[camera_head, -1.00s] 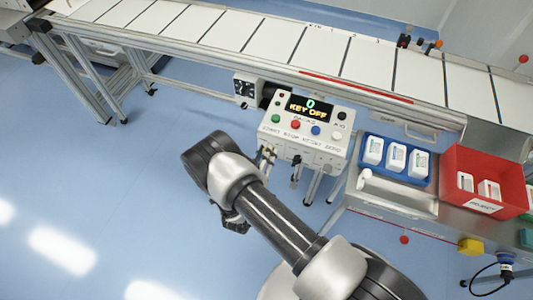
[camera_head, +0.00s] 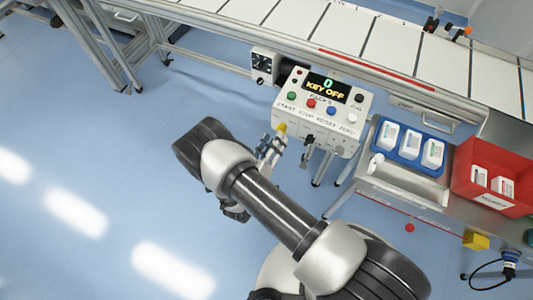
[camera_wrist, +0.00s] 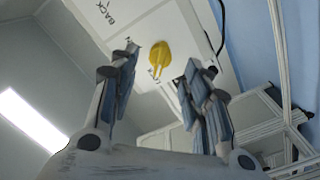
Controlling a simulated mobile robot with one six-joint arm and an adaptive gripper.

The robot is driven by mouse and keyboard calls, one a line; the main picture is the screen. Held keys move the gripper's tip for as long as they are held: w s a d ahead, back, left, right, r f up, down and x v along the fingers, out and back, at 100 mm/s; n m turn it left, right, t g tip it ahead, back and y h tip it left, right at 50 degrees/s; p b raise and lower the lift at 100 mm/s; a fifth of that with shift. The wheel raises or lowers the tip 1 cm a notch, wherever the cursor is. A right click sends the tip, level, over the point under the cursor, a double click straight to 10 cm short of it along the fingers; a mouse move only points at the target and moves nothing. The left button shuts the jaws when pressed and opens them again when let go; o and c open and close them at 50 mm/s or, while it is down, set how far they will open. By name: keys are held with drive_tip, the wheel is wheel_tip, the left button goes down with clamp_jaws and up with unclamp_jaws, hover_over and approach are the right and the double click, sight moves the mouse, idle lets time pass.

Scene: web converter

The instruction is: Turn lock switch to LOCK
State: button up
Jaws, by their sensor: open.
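A white control box (camera_head: 345,109) stands beside the conveyor, its display (camera_head: 327,87) reading "0" and "KEY OFF". A yellow knob (camera_head: 282,129) on its lower front side is probably the lock switch. In the wrist view the yellow knob (camera_wrist: 158,57) sits on a white panel with its narrow end pointing down; its position label is not readable. My gripper (camera_head: 270,147) is open and empty just below the knob. In the wrist view its fingers (camera_wrist: 160,66) lie left and right of the knob, with gaps on both sides.
Coloured buttons (camera_head: 311,103) line the box top. A dark fitting (camera_head: 308,148) hangs from its front, right of my gripper. A blue tray (camera_head: 411,161) with white containers and a red bin (camera_head: 490,205) stand on the bench at right. Blue floor is clear at left.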

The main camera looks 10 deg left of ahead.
drive_tip(key=v, duration=0.7)
drive_tip(key=shift+w, duration=0.1)
